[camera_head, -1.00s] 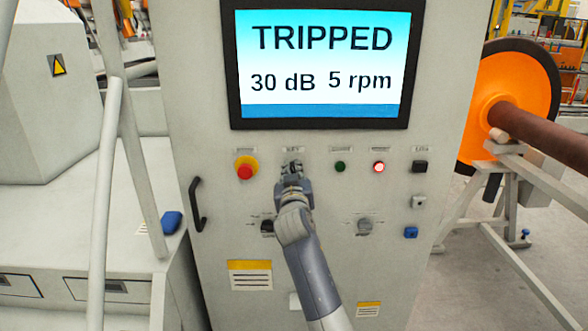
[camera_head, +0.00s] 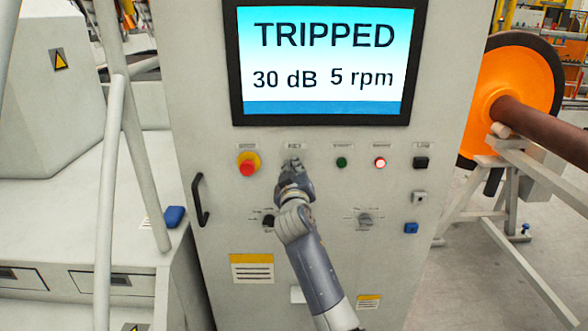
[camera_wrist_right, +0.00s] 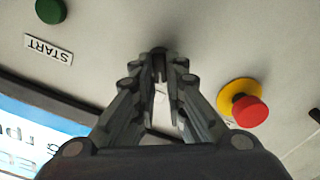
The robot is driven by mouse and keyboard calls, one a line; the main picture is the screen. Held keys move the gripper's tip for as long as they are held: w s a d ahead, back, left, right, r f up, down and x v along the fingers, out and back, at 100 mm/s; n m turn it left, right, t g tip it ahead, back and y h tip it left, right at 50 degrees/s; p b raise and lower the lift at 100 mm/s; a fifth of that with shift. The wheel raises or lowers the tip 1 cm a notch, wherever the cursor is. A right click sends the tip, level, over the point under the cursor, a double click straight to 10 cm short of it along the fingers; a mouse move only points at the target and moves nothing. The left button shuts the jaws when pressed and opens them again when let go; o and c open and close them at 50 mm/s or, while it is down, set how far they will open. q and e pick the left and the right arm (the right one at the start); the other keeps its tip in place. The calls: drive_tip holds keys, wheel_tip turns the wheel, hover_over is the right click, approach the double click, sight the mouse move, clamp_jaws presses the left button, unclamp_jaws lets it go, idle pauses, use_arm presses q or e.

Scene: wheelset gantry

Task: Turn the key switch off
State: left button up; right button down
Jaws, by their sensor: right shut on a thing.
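My right gripper (camera_head: 292,165) is at the key switch position on the grey cabinet front, under the small label between the red emergency stop button (camera_head: 248,164) and the green button (camera_head: 341,162). In the right wrist view the two fingers (camera_wrist_right: 160,62) close at their tips on the dark key switch (camera_wrist_right: 159,50), of which only a little shows. Its angle cannot be told, as the gripper covers it in the head view. My left gripper is not in view.
The screen (camera_head: 325,110) above reads TRIPPED, 30 dB and 5 rpm. Two rotary knobs, one of them on the right (camera_head: 365,220), sit below. A door handle (camera_head: 199,200) is at the left. The red button stands beside my fingers in the wrist view (camera_wrist_right: 250,110).

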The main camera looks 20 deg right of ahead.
drive_tip(key=shift+r, duration=0.2)
drive_tip(key=c, duration=1.6)
unclamp_jaws()
drive_tip(key=shift+w+d, duration=0.1)
drive_tip(key=shift+c, duration=0.2)
drive_tip(key=shift+w+f, duration=0.1)
drive_tip(key=shift+f, duration=0.1)
drive_tip(key=v, duration=1.2)
